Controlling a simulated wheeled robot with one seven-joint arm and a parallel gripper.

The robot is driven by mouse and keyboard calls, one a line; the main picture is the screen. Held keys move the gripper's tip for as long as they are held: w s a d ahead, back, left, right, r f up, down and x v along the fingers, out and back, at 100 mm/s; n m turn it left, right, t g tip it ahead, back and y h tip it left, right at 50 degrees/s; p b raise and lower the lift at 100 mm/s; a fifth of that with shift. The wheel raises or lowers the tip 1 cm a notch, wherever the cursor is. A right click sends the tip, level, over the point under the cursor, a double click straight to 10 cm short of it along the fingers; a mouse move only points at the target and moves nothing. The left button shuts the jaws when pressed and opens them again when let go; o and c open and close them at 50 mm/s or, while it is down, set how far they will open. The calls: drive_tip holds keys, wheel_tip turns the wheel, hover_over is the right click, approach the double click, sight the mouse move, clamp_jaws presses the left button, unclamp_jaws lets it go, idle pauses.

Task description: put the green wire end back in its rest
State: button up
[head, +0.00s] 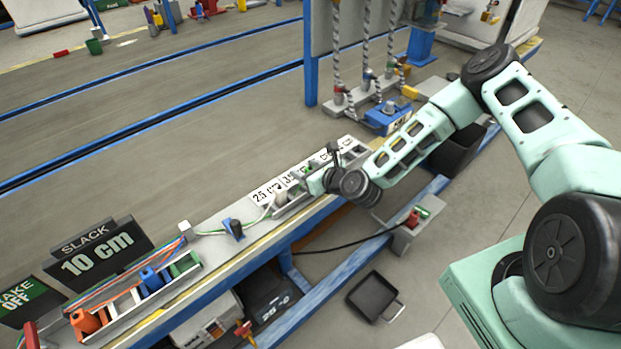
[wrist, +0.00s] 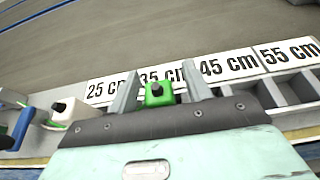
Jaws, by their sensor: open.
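A green block with a dark round spot on top, likely the green wire end (wrist: 158,93), sits between the two fingers of my gripper (wrist: 160,88) in the wrist view. My gripper is open, with a finger on each side and visible gaps beside the block. In the head view my gripper (head: 322,165) is low over the labelled strip, and a small green part (head: 305,170) shows beside it. A green wire (head: 255,219) runs along the bench to a white block (head: 281,198). A green holder (head: 184,264) stands in the rack at lower left; whether it is the rest I cannot tell.
The length label strip (wrist: 225,67) lies behind the fingers, with grey compartments (wrist: 292,88) to the right. The white block also shows in the wrist view (wrist: 70,110). A blue clip (head: 233,229) stands on the bench. Blue and orange holders share the rack.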

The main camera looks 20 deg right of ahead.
drive_tip(key=c, duration=1.1)
drive_tip(key=shift+o, duration=0.2)
